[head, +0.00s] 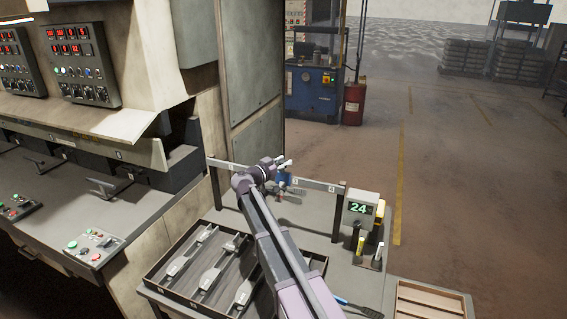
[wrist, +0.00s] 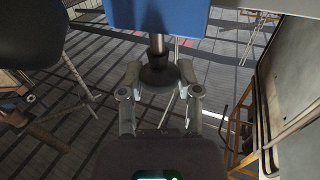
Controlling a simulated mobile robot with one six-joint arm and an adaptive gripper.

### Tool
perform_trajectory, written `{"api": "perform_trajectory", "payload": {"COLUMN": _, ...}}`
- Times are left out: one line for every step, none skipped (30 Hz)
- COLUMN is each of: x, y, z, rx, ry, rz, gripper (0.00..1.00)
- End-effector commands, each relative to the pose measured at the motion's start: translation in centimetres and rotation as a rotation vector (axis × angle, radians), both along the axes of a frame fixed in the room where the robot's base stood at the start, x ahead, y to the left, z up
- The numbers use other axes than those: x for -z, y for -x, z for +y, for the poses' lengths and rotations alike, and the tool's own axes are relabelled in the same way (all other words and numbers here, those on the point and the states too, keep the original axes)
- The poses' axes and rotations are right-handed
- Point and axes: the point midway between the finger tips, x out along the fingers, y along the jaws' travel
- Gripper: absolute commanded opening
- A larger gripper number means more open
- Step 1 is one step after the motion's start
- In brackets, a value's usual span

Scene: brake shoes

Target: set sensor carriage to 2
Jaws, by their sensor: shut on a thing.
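The sensor carriage (head: 283,182) is a small blue block on the pale rail (head: 314,184) at the back of the bench, partly hidden by my arm. In the wrist view the carriage (wrist: 157,14) is a blue block at the top, with a metal stem and a dark knob (wrist: 158,77) on the near side. My gripper (wrist: 159,90) has its two fingers on either side of this knob and is shut on it. In the head view my gripper (head: 284,163) is at the carriage. The rail bears small number plates, too small to read surely.
A display (head: 359,208) reading 24 stands at the rail's right end, with marker-like items in a holder (head: 368,256) below. A tray of brake shoes (head: 190,258) lies front left, partly behind my arm. A wooden tray (head: 430,300) is at lower right. A tall cabinet (head: 252,65) stands behind the rail's left part.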

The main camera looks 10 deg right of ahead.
Motion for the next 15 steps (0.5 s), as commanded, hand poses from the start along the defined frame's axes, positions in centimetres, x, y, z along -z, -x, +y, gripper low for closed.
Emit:
{"api": "perform_trajectory", "payload": {"x": 0.0, "y": -0.5, "z": 0.5, "rx": -0.003, "ry": 0.0, "rz": 0.0, "gripper": 0.0}}
{"api": "perform_trajectory", "payload": {"x": 0.0, "y": -0.7, "z": 0.8, "rx": -0.004, "ry": 0.0, "rz": 0.0, "gripper": 0.0}}
{"api": "perform_trajectory", "payload": {"x": 0.0, "y": -1.1, "z": 1.4, "rx": -0.004, "ry": 0.0, "rz": 0.0, "gripper": 0.0}}
{"api": "perform_trajectory", "payload": {"x": 0.0, "y": -1.4, "z": 1.8, "rx": -0.005, "ry": 0.0, "rz": 0.0, "gripper": 0.0}}
{"api": "perform_trajectory", "payload": {"x": 0.0, "y": -1.8, "z": 2.4, "rx": -0.005, "ry": 0.001, "rz": -0.001, "gripper": 0.0}}
{"api": "perform_trajectory", "payload": {"x": 0.0, "y": -2.3, "z": 3.2, "rx": -0.006, "ry": 0.001, "rz": -0.001, "gripper": 0.0}}
{"api": "perform_trajectory", "payload": {"x": 0.0, "y": -2.8, "z": 3.9, "rx": -0.007, "ry": 0.001, "rz": -0.001, "gripper": 0.0}}
{"api": "perform_trajectory", "payload": {"x": 0.0, "y": -3.2, "z": 4.7, "rx": -0.007, "ry": 0.001, "rz": -0.001, "gripper": 0.0}}
{"api": "perform_trajectory", "payload": {"x": 0.0, "y": -3.8, "z": 5.6, "rx": -0.007, "ry": 0.001, "rz": -0.001, "gripper": 0.0}}
{"api": "perform_trajectory", "payload": {"x": 0.0, "y": -4.3, "z": 6.4, "rx": -0.007, "ry": 0.001, "rz": -0.001, "gripper": 0.0}}
{"api": "perform_trajectory", "payload": {"x": 0.0, "y": -4.8, "z": 7.2, "rx": -0.008, "ry": 0.001, "rz": -0.001, "gripper": 0.0}}
{"api": "perform_trajectory", "payload": {"x": 0.0, "y": -5.3, "z": 8.1, "rx": -0.007, "ry": 0.001, "rz": -0.001, "gripper": 0.0}}
{"api": "perform_trajectory", "payload": {"x": 0.0, "y": -5.7, "z": 8.7, "rx": -0.006, "ry": 0.001, "rz": -0.001, "gripper": 0.0}}
{"api": "perform_trajectory", "payload": {"x": 0.0, "y": -6.0, "z": 9.3, "rx": -0.006, "ry": 0.001, "rz": -0.001, "gripper": 0.0}}
{"api": "perform_trajectory", "payload": {"x": 0.0, "y": -6.4, "z": 10.1, "rx": -0.006, "ry": 0.001, "rz": -0.001, "gripper": 0.0}}
